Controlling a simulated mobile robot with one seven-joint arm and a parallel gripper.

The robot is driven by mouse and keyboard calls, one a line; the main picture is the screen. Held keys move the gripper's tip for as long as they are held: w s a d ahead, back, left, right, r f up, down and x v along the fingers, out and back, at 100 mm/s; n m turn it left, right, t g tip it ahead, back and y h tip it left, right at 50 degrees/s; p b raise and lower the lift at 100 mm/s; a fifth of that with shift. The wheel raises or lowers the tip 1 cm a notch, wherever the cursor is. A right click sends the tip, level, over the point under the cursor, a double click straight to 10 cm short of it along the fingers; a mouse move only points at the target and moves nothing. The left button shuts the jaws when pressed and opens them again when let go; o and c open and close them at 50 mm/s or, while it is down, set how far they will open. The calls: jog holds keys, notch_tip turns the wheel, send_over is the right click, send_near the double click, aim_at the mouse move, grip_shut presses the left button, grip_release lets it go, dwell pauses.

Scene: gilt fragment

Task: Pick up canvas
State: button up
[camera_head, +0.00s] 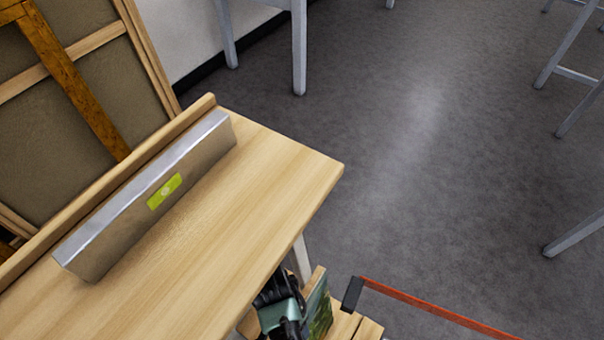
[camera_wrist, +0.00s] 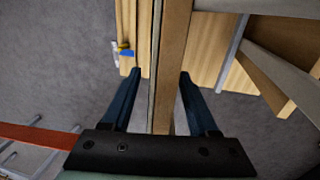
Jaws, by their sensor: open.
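A small canvas (camera_head: 319,309) with a dark green painted face stands on edge beside the table at the bottom of the head view. Its wooden edge (camera_wrist: 168,60) runs upright through the middle of the wrist view. My gripper (camera_wrist: 160,78) is open, with one dark finger on each side of this edge. A gap shows between the left finger and the canvas; the right fingertip looks close to the wood, but I cannot tell if it touches. In the head view the wrist is partly hidden by the table's edge and the fingertips cannot be made out.
A wooden table (camera_head: 255,185) fills the left, with a long grey-brown block (camera_head: 125,215) bearing a green label on it. A large canvas back (camera_head: 60,120) stands behind. An orange-red bar (camera_head: 430,308) crosses at lower right. Grey stool legs (camera_head: 299,50) stand around; mid-floor is clear.

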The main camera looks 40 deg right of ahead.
jog(key=shift+s+f, duration=0.1)
jog(key=shift+f, duration=0.55)
grip_shut()
jog(key=shift+r, duration=0.1)
dwell(0.8)
